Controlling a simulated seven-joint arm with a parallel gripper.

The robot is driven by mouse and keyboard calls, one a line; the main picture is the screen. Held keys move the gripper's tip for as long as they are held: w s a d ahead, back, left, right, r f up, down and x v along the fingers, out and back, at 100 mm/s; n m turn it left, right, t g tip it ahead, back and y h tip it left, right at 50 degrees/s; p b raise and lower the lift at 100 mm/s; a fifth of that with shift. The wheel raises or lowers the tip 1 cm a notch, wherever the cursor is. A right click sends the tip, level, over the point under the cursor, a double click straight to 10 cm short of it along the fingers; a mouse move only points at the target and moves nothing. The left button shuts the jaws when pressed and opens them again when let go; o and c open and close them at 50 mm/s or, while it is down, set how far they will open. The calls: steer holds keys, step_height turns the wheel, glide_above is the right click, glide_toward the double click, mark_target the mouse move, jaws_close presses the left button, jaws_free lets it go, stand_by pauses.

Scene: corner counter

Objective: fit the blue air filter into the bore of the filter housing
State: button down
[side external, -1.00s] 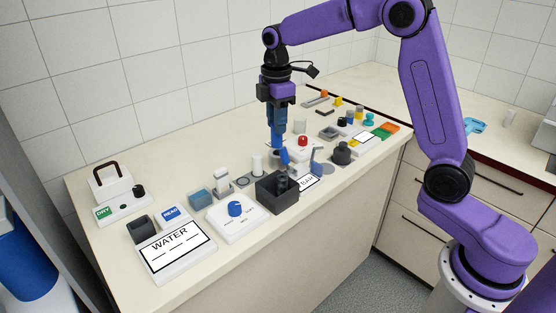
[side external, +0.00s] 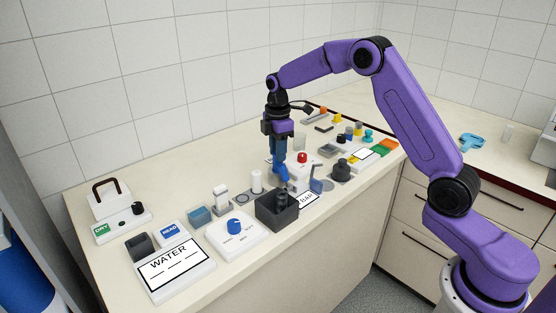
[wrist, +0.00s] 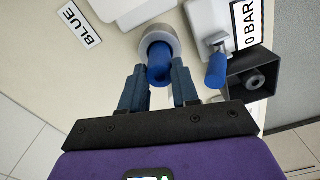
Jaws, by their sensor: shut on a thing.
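My gripper (side external: 279,163) is shut on the blue air filter (side external: 281,177), a short blue cylinder that sits tilted at the fingertips. In the wrist view the filter (wrist: 158,64) is between the two fingers of my gripper (wrist: 160,82). A light grey round ring, which looks like the filter housing (wrist: 172,36), lies just beyond it. The filter overlaps the ring's opening; I cannot tell how deep it is in the bore. In the side view the gripper and filter mostly hide the housing.
A dark grey open box with a post (side external: 278,210) stands close in front. A blue-handled valve (wrist: 217,68) is beside the housing, by a "0 BAR" label (wrist: 247,22). A red-buttoned white box (side external: 302,160) is just behind. A "BLUE" label (wrist: 80,25) lies left.

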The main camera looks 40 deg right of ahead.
steer(key=shift+f, duration=1.6)
steer(key=shift+f, duration=0.15)
steer(key=c, duration=0.8)
jaws_free()
steer(key=shift+c, duration=0.2)
